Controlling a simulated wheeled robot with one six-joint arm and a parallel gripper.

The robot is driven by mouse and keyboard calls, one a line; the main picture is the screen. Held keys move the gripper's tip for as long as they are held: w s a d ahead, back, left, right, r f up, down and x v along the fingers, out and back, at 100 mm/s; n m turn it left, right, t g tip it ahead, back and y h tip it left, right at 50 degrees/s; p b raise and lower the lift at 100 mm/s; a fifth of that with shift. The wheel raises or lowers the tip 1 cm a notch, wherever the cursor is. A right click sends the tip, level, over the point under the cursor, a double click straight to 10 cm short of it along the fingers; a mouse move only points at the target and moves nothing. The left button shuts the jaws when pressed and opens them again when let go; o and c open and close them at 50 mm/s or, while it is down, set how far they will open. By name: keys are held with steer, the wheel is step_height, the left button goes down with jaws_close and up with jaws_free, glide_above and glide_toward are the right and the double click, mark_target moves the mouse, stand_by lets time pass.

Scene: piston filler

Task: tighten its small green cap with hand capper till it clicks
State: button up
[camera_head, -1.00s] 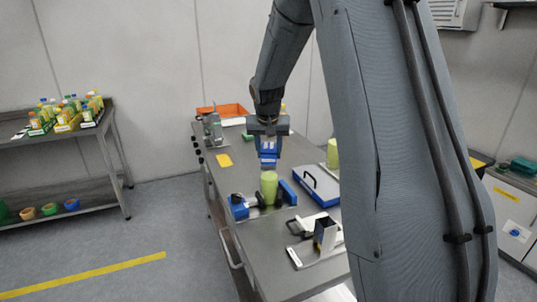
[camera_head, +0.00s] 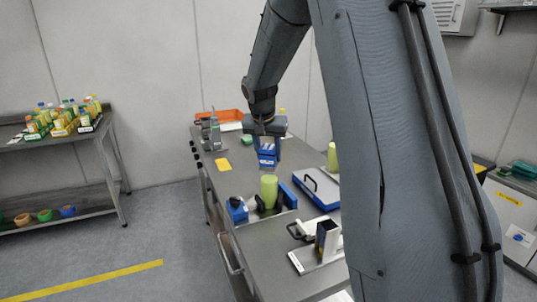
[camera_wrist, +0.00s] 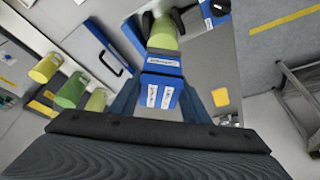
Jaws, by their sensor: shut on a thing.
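My gripper (camera_head: 267,150) is shut on a blue hand capper (camera_head: 267,159) with white labels. The capper also shows between the fingers in the wrist view (camera_wrist: 160,88). A yellow-green bottle (camera_head: 269,190) stands upright in a blue-and-black clamp (camera_head: 238,210) on the bench. In the head view the capper is above and behind the bottle, with a small gap between them in the picture. In the wrist view the bottle (camera_wrist: 163,36) shows just beyond the capper. I cannot make out the small green cap.
The grey bench (camera_head: 240,180) holds a blue case with a black handle (camera_head: 318,190), a metal fixture (camera_head: 325,240), a yellow card (camera_head: 222,165) and an orange tray (camera_head: 232,115). Another green bottle (camera_head: 332,157) stands at the right. A shelf with several bottles (camera_head: 60,115) is at the left.

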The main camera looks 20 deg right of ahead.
steer(key=shift+m+g+h+b, duration=0.4)
steer(key=shift+m+h+b, duration=0.1)
steer(key=shift+m+b, duration=1.2)
steer(key=shift+b, duration=0.3)
steer(key=shift+m+g+h+b, duration=0.3)
steer(key=shift+m+g+b, duration=0.6)
steer(key=shift+m, duration=1.1)
steer(key=shift+r, duration=0.2)
steer(key=shift+s+r+n+t+p, duration=0.1)
steer(key=shift+n+t+p, duration=0.4)
steer(key=shift+n, duration=0.6)
steer(key=n+t+y+p, duration=0.1)
steer(key=n+p, duration=0.1)
steer(key=n, duration=0.2)
steer(key=shift+n+y+p, duration=0.3)
steer(key=shift+n+p, duration=0.1)
steer(key=shift+p, duration=0.15)
steer(key=shift+n+t, duration=0.3)
